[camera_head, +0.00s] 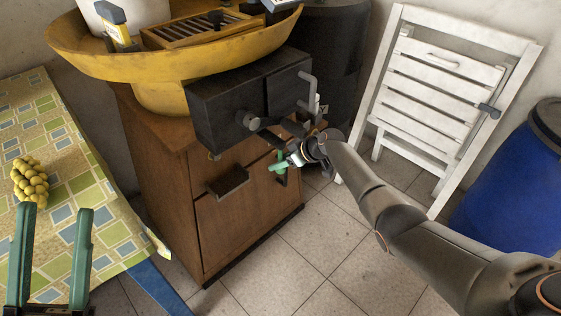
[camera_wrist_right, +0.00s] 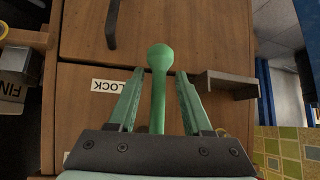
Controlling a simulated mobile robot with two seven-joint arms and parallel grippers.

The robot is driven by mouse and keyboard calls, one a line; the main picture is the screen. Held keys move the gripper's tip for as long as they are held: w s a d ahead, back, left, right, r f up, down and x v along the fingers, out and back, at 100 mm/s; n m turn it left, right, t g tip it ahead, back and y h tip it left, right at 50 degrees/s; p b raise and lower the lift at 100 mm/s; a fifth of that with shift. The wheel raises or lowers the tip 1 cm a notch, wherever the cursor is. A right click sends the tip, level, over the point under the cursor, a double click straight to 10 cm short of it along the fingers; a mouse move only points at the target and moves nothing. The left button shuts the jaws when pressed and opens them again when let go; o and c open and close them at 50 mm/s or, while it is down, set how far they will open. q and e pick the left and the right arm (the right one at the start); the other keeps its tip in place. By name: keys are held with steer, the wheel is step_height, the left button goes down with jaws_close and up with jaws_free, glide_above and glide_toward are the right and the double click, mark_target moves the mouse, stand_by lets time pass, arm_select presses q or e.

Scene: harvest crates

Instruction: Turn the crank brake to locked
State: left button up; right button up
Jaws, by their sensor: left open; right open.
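The crank brake's green handle (camera_wrist_right: 159,58) stands between the two fingers of my right gripper (camera_wrist_right: 154,75) in the right wrist view. The fingers are open on both sides of it, with gaps showing. A white label reading LOCK (camera_wrist_right: 110,87), upside down in this view, lies left of the handle on the brown wood. In the head view, my right gripper (camera_head: 284,163) is at the cabinet's front right, below the dark box (camera_head: 228,105); its fingers and the green handle are hard to tell apart there. My left gripper (camera_head: 55,213) is open and empty over the patterned cloth.
The brown cabinet (camera_head: 172,180) has a dark drawer pull (camera_head: 227,181). A yellow basin (camera_head: 150,66) stands above it. Yellow fruit (camera_head: 30,182) lies on the cloth-covered table (camera_head: 70,130). A white folding chair (camera_head: 445,75) and blue barrel (camera_head: 510,190) stand right. Tiled floor is clear in front.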

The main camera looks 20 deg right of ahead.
steer(key=shift+r, duration=0.15)
steer(key=shift+s+d+r+p, duration=0.1)
steer(key=shift+d+r+p, duration=0.05)
steer(key=shift+r+p, duration=0.15)
arm_select(q)
steer(key=w+a+f+n+g+y+p, duration=0.1)
steer(key=w+f+n+y+p, duration=0.1)
steer(key=w+f+n+y, duration=0.3)
steer(key=w+f+n+g+y+p, duration=0.1)
steer(key=w+f+n+g+y, duration=0.1)
steer(key=f+y, duration=0.35)
step_height(320, 180, down, 15)
steer(key=s+a+n+g+p, duration=0.1)
steer(key=n+g+p, duration=0.1)
steer(key=g, duration=0.3)
steer(key=shift+s+g+y, duration=0.3)
steer(key=shift+s+y, duration=0.05)
steer(key=shift+y, duration=0.1)
arm_select(e)
steer(key=v, duration=1.1)
steer(key=shift+s+d+r, duration=0.15)
steer(key=shift+s+r, duration=0.05)
steer(key=shift+s, duration=0.1)
arm_select(q)
steer(key=shift+f, duration=0.1)
